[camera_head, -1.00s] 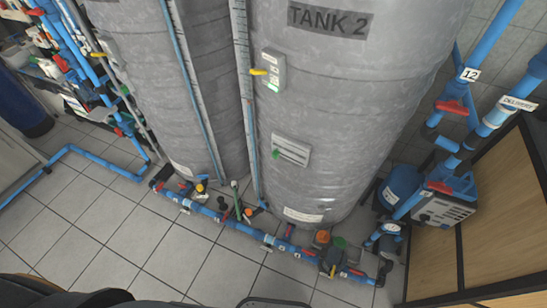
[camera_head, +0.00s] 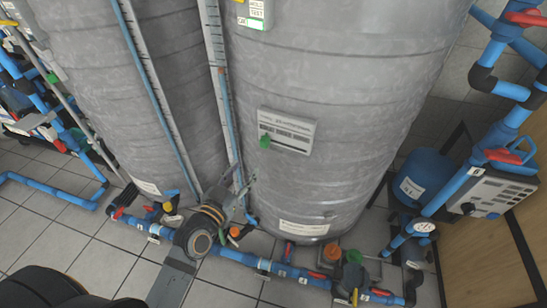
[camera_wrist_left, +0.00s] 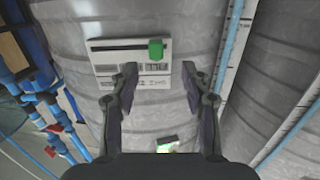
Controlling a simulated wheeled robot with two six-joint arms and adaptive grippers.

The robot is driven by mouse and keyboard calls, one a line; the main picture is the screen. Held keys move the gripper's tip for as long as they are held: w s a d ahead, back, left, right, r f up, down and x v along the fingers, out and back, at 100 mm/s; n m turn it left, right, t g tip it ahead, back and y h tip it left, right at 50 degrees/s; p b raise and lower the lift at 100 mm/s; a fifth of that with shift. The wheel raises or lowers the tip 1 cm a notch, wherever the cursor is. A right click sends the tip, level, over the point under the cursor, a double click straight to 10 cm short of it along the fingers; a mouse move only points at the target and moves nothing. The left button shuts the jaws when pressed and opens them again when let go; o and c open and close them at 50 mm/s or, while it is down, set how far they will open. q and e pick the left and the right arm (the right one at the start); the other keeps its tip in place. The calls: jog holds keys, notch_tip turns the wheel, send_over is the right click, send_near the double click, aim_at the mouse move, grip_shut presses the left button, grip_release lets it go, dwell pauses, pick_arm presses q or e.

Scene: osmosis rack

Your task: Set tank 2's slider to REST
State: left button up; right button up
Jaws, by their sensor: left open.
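Tank 2 (camera_head: 330,60) is the large grey ribbed tank right of centre; its name label is out of view. Its slider plate (camera_head: 292,133) is pale, with a dark slot. The green slider knob (camera_head: 265,141) sits at the plate's left end in the head view. The plate (camera_wrist_left: 105,68) looks upside down in the left wrist view, with the knob (camera_wrist_left: 155,50) at its right end. The plate's lettering is too small to read. My left gripper (camera_head: 246,186) is open and empty, below and left of the plate, apart from the knob. Its fingers (camera_wrist_left: 160,82) point toward the plate.
A small switch box (camera_head: 255,12) is on tank 2 above the plate. A level gauge strip (camera_head: 215,80) runs down beside the tank. Blue floor pipes (camera_head: 245,260) with coloured valves run along its base.

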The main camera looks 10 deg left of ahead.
aim_at(262, 142)
pick_arm(q)
jog(key=w+d, duration=0.1)
jog(key=w, duration=0.2)
jog(key=w+r, duration=0.1)
jog(key=w, duration=0.3)
jog(key=w+d+r, duration=0.1)
jog(key=w, duration=0.2)
jog(key=shift+w+d+p, duration=0.15)
jog(key=shift+d+p, duration=0.15)
grip_shut()
